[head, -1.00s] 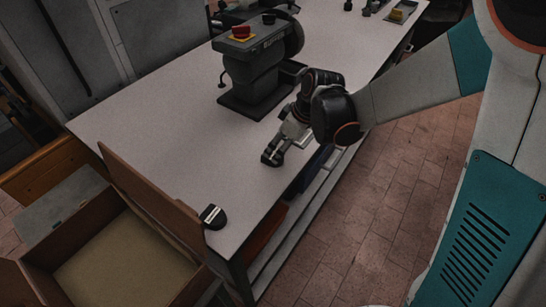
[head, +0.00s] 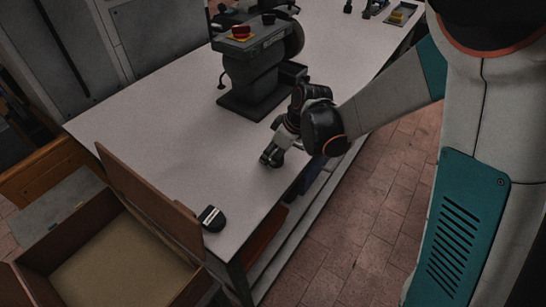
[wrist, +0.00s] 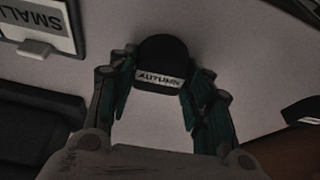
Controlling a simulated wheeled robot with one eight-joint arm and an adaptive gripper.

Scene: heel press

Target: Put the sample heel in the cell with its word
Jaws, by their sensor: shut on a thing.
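My gripper (head: 271,158) is low over the table, near its right edge and in front of the press. In the wrist view my gripper (wrist: 158,88) has its fingers on either side of a black, round-topped heel (wrist: 162,50) and is shut on it. In the head view this heel is too small and covered to make out. Another black piece with a pale stripe (head: 211,218), heel-like, lies at the table's near corner. No cell with a readable matching word shows.
A dark press (head: 253,75) with a red button stands on the table (head: 160,135). An open wooden box (head: 115,255) with a raised flap is at the near left. The table's left part is clear.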

